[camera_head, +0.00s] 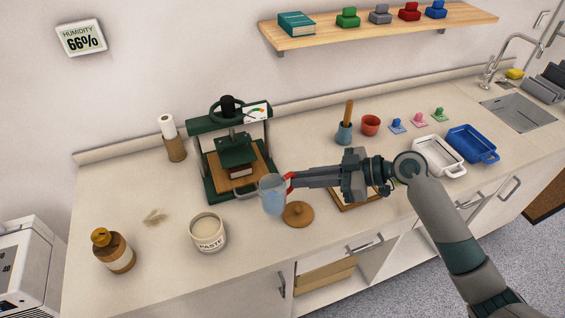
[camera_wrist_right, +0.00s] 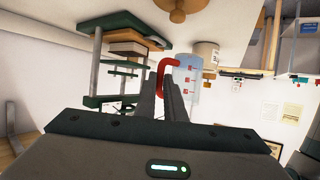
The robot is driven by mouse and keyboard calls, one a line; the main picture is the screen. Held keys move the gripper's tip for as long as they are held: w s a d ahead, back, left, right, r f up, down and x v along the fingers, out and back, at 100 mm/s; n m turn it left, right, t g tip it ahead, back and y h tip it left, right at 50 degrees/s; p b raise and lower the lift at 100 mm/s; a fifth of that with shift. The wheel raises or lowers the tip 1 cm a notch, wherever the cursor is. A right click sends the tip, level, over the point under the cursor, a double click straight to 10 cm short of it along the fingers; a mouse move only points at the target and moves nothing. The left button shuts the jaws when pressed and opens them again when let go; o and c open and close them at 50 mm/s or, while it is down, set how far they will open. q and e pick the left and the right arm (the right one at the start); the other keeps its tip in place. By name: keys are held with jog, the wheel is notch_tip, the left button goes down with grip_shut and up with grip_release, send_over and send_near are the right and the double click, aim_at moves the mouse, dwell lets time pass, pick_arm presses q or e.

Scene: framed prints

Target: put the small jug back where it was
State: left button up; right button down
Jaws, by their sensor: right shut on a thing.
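The small jug (camera_head: 272,196) is pale blue and see-through, with a red handle, and is upright. It is at the front of the press's right side, between the paste pot and a round wooden lid. My right gripper (camera_head: 289,181) is shut on its red handle from the right. In the right wrist view, the jug (camera_wrist_right: 188,84) has red marks on its side, and its handle (camera_wrist_right: 164,70) is at the fingertips of my right gripper (camera_wrist_right: 166,82). Whether its base touches the counter is hard to tell. My left gripper is not in view.
A green press (camera_head: 238,150) stands behind the jug. The paste pot (camera_head: 207,232) is left of it, the wooden lid (camera_head: 298,214) right. A brown bottle (camera_head: 114,250) stands far left. A wooden board (camera_head: 352,198) lies under my arm. Trays (camera_head: 471,144) and stamps are farther right.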

jog(key=s+d+m+t+h, duration=0.2)
jog(key=s+d+m+t, duration=0.1)
jog(key=s+d, duration=0.5)
jog(key=shift+s+d+f+m+t, duration=0.35)
jog(key=shift+d+t, duration=0.15)
jog(key=shift+d, duration=0.8)
